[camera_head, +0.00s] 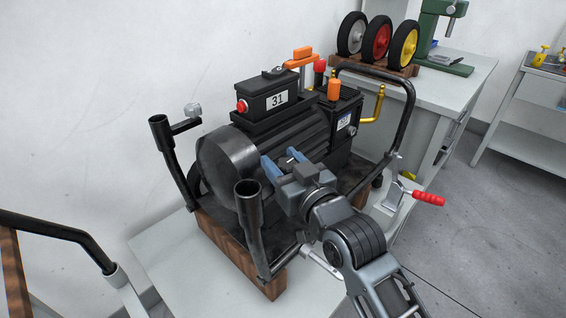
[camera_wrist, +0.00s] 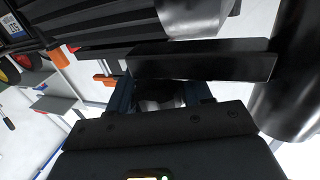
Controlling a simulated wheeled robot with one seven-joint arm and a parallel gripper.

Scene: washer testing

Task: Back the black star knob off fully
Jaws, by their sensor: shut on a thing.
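My gripper (camera_head: 283,160) is at the right side of the black machine, beside the near black upright post (camera_head: 248,205). Its two blue fingers are closed around a small part there, which I take to be the black star knob. In the wrist view a little of this knob (camera_wrist: 160,103) shows dark and shiny between the fingers of my gripper (camera_wrist: 158,95), just under a flat black bar (camera_wrist: 200,62). Its star shape is mostly hidden by the fingers and the gripper body. A similar grey knob (camera_head: 193,110) sits on the bracket of the far-left post (camera_head: 165,145).
The machine's motor (camera_head: 225,165) and a box marked 31 (camera_head: 277,100) stand close behind my gripper. A bent black handle (camera_head: 408,105) and a red-handled lever (camera_head: 428,198) are to the right. Wooden blocks (camera_head: 235,250) support the machine on a pale table (camera_head: 165,265).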

